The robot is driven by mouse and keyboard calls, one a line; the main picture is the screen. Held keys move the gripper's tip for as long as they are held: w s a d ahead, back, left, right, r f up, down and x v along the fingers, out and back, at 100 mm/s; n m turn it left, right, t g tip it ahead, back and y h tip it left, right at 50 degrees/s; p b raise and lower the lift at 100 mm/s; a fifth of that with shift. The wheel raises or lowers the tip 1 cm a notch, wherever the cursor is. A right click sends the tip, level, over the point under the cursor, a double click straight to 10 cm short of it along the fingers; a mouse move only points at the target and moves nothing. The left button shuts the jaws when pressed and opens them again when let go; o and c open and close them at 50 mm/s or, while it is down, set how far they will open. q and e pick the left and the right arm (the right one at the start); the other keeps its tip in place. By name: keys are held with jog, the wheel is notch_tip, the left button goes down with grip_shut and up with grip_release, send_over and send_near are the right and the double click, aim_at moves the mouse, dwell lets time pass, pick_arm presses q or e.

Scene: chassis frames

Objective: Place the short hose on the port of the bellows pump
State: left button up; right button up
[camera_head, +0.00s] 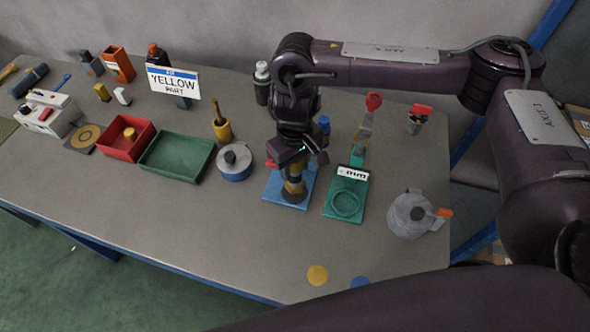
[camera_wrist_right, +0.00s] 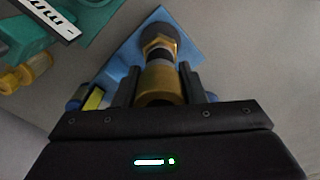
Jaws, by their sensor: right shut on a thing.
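My right gripper (camera_head: 296,166) is shut on a gold cylindrical piece, which I take to be the short hose; it shows between the fingers in the right wrist view (camera_wrist_right: 160,84). Directly beyond it stands a dark and gold fitting (camera_wrist_right: 158,38) on a blue plate (camera_head: 273,190), probably the bellows pump (camera_head: 293,190). The held piece lines up with the fitting, with a grey band between them. I cannot tell whether it is seated or only touching. The fingers hide part of it. My left gripper is not in view.
A green plate with a ring (camera_head: 345,204) lies just right of the blue plate. A grey pot (camera_head: 408,215) stands further right, a blue and silver canister (camera_head: 235,163) to the left. Red (camera_head: 113,140) and green (camera_head: 150,166) trays lie further left. The table's front middle is mostly clear.

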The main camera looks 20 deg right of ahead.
jog(key=shift+f, duration=1.2)
jog(key=o, duration=1.1)
jog(key=shift+f, duration=0.15)
jog(key=shift+o, duration=0.2)
notch_tip(320, 180, up, 12)
jog(key=shift+r, duration=0.15)
